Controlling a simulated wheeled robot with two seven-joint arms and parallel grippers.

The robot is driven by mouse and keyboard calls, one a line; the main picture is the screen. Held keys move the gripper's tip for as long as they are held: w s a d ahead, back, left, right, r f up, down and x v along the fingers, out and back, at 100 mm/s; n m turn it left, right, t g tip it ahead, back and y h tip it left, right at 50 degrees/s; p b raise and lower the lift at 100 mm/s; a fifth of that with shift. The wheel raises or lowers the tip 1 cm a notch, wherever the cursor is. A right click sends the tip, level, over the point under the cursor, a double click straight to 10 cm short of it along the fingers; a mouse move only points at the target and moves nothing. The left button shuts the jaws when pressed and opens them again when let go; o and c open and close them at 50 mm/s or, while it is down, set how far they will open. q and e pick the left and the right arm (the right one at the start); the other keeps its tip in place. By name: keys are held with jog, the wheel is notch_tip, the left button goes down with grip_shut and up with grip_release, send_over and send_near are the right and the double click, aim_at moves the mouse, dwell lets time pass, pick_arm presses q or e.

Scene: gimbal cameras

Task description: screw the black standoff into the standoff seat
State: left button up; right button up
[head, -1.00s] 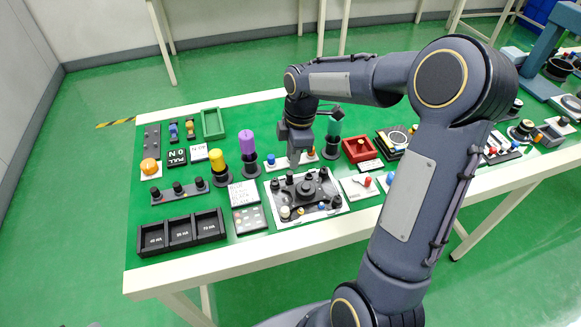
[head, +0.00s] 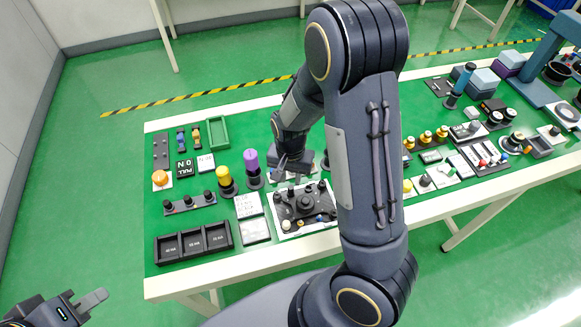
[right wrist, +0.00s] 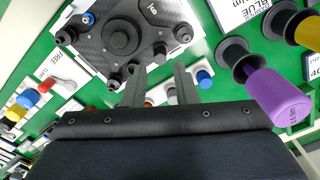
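A black plate with a round centre hub and several black posts (head: 304,203) lies on a white sheet on the bench; it also fills the top of the right wrist view (right wrist: 125,38). Black posts stand at its corners. I cannot tell which one is the standoff or which spot is its seat. My right gripper (right wrist: 159,85) hangs just behind the plate's back edge. Its two fingers are apart, with nothing held between them. In the head view my right forearm and wrist partly hide that area. My left gripper (head: 85,298) is at the bottom left, off the bench, partly cut off.
A purple cylinder (head: 251,161) on a black base stands close left of my right gripper, with a yellow one (head: 225,178) beside it. A blue knob (right wrist: 204,78) is close to the fingers. A black three-bin tray (head: 193,242) lies at the front left.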

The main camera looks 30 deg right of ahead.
aim_at(290, 188)
jog(key=shift+f, duration=3.2)
grip_shut()
jog(key=m, duration=0.4)
jog(key=shift+w+m+p, duration=0.1)
jog(key=shift+m+p, duration=0.2)
